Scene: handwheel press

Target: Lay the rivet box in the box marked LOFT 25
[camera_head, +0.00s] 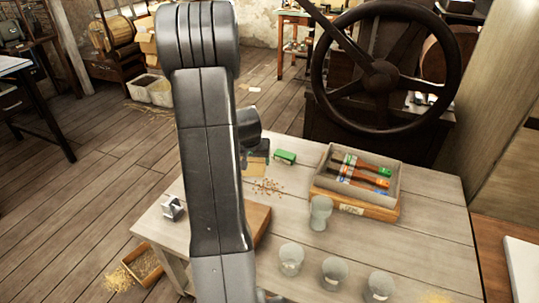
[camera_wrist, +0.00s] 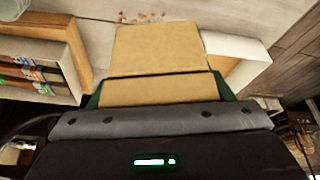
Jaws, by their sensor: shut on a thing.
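My gripper (camera_wrist: 155,92) is shut on a tan, box-shaped thing (camera_wrist: 160,48), which I take for the rivet box. Dark green edges show on both sides of it. In the head view its tan part (camera_head: 257,167) shows just right of my arm, above the table; most of my gripper is hidden there. A shallow wooden box (camera_head: 352,209) with a pale label stands to the right and holds several tools with red, green and blue handles. The label is too small to read, so I cannot tell whether it says LOFT 25. This box also shows at left in the wrist view (camera_wrist: 66,42).
Several grey domed pieces (camera_head: 320,212) stand near the labelled box. A brown box (camera_head: 258,222) is partly behind my arm. A large handwheel (camera_head: 380,75) rises behind.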

